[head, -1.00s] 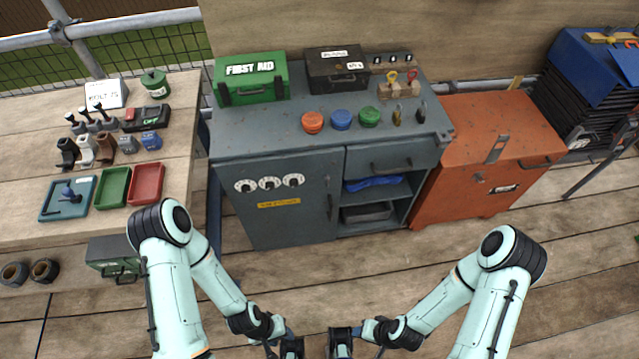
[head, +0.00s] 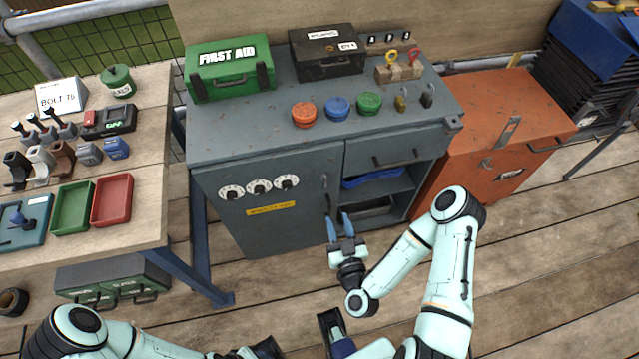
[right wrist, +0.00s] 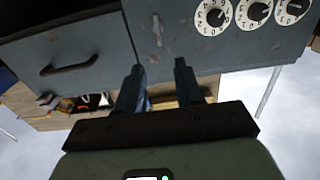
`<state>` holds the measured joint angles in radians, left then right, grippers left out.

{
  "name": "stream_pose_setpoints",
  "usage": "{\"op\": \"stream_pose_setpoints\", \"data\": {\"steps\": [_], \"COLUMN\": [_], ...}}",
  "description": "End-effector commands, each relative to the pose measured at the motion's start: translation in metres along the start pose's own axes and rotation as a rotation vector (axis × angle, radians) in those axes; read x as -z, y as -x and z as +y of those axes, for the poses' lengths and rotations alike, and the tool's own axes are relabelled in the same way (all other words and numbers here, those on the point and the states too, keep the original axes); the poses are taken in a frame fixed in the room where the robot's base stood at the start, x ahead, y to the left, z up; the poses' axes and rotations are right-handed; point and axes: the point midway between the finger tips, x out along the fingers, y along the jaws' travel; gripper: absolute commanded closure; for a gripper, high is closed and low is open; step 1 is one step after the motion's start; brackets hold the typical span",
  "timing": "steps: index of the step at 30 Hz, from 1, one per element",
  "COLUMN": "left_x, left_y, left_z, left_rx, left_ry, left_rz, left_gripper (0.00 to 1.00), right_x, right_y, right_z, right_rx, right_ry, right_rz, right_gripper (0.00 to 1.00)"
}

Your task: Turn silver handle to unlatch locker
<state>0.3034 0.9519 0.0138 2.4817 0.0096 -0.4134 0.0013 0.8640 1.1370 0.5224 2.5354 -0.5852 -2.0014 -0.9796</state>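The locker is the grey cabinet door (head: 290,228) with white dials and a yellow label. The small silver handle (head: 324,181) is at its upper right edge; it also shows upright in the right wrist view (right wrist: 157,29). My right gripper (head: 339,226) is open and empty in front of the door, below the silver handle in the head view. In the right wrist view, which looks upside down, its fingertips (right wrist: 158,72) are spread and apart from the handle. My left arm is at the bottom left; its gripper is too cut off to judge.
Right of the door are a drawer (head: 385,153) and an open shelf with a blue item (head: 370,181). An orange chest (head: 500,140) stands right, a wooden bench (head: 150,150) left.

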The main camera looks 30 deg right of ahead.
Motion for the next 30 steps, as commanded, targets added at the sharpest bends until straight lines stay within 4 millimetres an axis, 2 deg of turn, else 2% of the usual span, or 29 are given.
{"op": "stream_pose_setpoints", "data": {"steps": [5, 12, 18, 24, 30], "left_x": [-0.001, -0.003, -0.003, -0.004, -0.004], "left_y": [0.002, 0.005, 0.005, 0.005, 0.005], "left_z": [0.000, 0.001, 0.001, 0.001, 0.001], "left_rx": [0.000, 0.002, 0.002, 0.002, 0.002], "left_ry": [0.000, 0.001, 0.001, 0.001, 0.001], "left_rz": [-0.002, -0.009, -0.010, -0.010, -0.010], "left_gripper": [0.57, 0.57, 0.57, 0.57, 0.57], "right_x": [0.006, 0.005, 0.003, 0.003, 0.003], "right_y": [-0.023, -0.076, -0.109, -0.123, -0.125], "right_z": [0.000, 0.002, 0.002, 0.002, 0.002], "right_rx": [-0.002, -0.009, -0.007, -0.005, -0.004], "right_ry": [0.004, -0.001, -0.001, -0.002, -0.001], "right_rz": [0.018, 0.011, 0.008, 0.006, 0.005], "right_gripper": [0.64, 0.64, 0.64, 0.64, 0.64]}}
